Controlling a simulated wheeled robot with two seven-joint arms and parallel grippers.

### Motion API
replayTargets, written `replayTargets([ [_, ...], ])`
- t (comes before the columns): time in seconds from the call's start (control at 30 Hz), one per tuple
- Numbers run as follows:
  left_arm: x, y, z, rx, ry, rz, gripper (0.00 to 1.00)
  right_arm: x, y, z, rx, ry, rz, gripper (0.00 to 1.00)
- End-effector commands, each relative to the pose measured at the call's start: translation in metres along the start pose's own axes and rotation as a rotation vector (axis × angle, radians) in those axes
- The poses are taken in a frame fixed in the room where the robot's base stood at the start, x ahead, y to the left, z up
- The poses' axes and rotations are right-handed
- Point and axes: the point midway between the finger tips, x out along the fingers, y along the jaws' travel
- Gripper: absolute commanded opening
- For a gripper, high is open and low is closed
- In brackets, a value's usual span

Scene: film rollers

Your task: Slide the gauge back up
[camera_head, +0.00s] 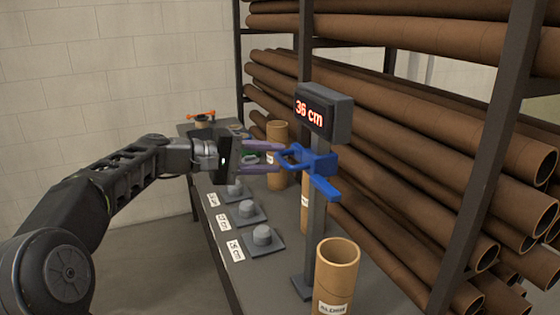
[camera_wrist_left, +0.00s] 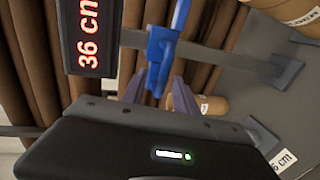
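The gauge is a grey post (camera_head: 319,225) with a blue slider (camera_head: 318,162) partway up it. A display (camera_head: 322,112) on top reads "36 cm" in red; it also shows in the left wrist view (camera_wrist_left: 90,38). The slider has a handle loop pointing left and an arm pointing to the lower right. My left gripper (camera_head: 281,158) is at the handle, its purple fingers apart, one higher and one lower. In the left wrist view the blue slider (camera_wrist_left: 160,50) lies between the lines of the fingers; contact cannot be told. My right gripper is not in view.
A cardboard tube (camera_head: 336,275) stands upright in front of the post, another tube (camera_head: 278,133) behind the gripper. Grey knobbed bases (camera_head: 262,238) with labels line the bench's left side. A rack of long brown rolls (camera_head: 420,130) stands close on the right. Free space is left of the bench.

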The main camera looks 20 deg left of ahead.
Motion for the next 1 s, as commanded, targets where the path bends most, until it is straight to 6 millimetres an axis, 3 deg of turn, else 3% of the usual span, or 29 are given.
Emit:
replayTargets([
  [0.2,-0.036,-0.001,-0.001,0.002,0.004,0.001,0.36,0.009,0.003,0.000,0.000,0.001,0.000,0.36],
  [0.33,-0.047,0.000,-0.001,0.001,0.002,0.002,0.36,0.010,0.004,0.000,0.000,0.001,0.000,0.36],
  [1.0,-0.049,0.001,-0.001,0.001,0.001,0.001,0.36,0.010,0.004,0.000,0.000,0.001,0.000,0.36],
])
